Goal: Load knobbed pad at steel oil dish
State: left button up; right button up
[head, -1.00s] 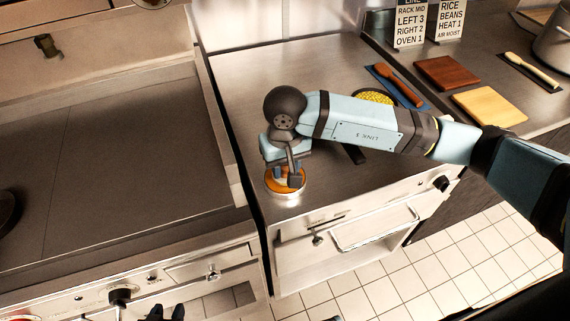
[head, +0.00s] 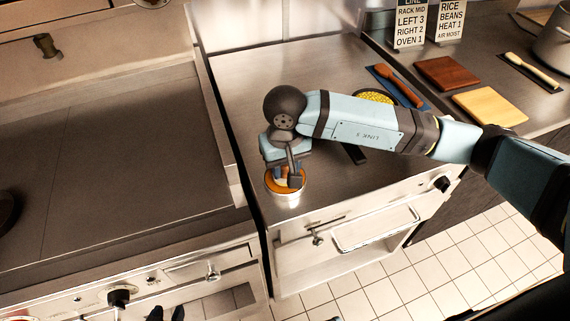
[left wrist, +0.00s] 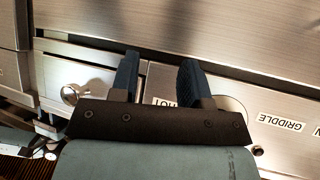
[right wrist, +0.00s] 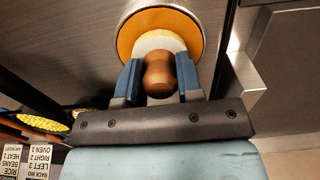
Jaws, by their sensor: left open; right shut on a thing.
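The steel oil dish (head: 287,199) stands near the front left corner of the steel counter. It is round, with orange oil inside, and also shows in the right wrist view (right wrist: 202,22). My right gripper (right wrist: 158,78) is shut on the brown knob of the knobbed pad (right wrist: 158,42). The pad's pale round body is over the oil inside the dish rim; whether it touches the oil I cannot tell. In the head view my right gripper (head: 285,178) covers part of the dish. My left gripper (left wrist: 157,80) is open and empty in front of the griddle's front panel.
A dark griddle plate (head: 120,170) lies to the left, past a raised edge. Behind my right arm are a yellow-filled round dish (head: 374,96), a wooden-handled tool (head: 400,85) and two boards (head: 448,72).

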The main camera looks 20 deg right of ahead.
jog(key=shift+r+p, duration=0.85)
jog(key=shift+r, duration=2.6)
